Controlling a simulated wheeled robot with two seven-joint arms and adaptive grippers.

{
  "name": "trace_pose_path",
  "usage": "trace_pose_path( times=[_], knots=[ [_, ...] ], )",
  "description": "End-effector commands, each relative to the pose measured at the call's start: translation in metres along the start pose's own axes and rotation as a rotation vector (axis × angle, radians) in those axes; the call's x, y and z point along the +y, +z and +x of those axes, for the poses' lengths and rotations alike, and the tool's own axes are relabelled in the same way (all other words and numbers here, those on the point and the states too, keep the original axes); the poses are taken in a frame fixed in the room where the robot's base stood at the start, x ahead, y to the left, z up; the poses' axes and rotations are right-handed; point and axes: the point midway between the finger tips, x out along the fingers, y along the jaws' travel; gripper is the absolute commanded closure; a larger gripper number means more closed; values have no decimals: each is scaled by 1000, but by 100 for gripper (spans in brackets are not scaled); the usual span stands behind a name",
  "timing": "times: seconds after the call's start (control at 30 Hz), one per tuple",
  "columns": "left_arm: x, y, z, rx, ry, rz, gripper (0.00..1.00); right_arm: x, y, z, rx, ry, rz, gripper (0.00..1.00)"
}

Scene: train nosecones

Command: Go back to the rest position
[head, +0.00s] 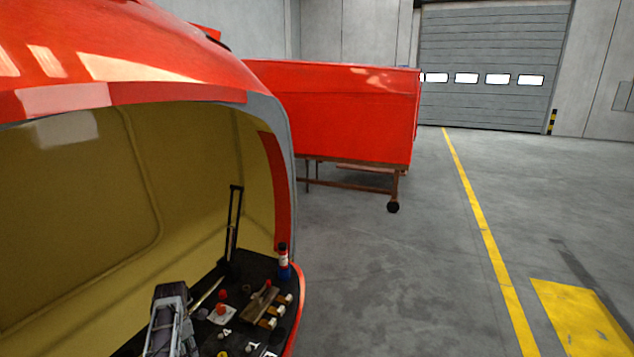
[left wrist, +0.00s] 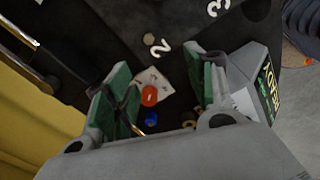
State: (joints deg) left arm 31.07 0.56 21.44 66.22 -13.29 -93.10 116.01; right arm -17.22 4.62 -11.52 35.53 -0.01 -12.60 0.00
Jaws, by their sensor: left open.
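My left gripper (left wrist: 160,64) shows in the left wrist view with its green-padded fingers spread apart. Nothing is held between them. Below and between the fingers, an orange-red round part (left wrist: 149,96) lies by a white card (left wrist: 158,80), with a small blue part (left wrist: 151,118) near it. A grey mechanical piece that looks like my left gripper (head: 170,305) shows at the bottom left of the head view, over the dark work surface (head: 208,342). Its fingertips cannot be made out there. My right gripper is in neither view.
The large red nosecone shell (head: 180,75) with its yellow inside surrounds the work surface. A bottle (head: 283,262), a wooden block (head: 262,302) and a black upright frame (head: 234,220) stand there. A red cart (head: 340,110) is behind. Open floor (head: 400,270) lies to the right.

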Motion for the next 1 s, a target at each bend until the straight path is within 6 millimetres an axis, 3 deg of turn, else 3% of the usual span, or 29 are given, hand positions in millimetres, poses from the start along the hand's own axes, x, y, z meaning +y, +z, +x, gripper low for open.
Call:
trace_pose_path(
  times=[0.47, 1.0],
  knots=[
    [-35, -42, 9, 58, 102, 478, 45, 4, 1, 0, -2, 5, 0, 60],
    [-110, -66, 0, 117, 182, 1121, 45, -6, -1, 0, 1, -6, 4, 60]
  ],
)
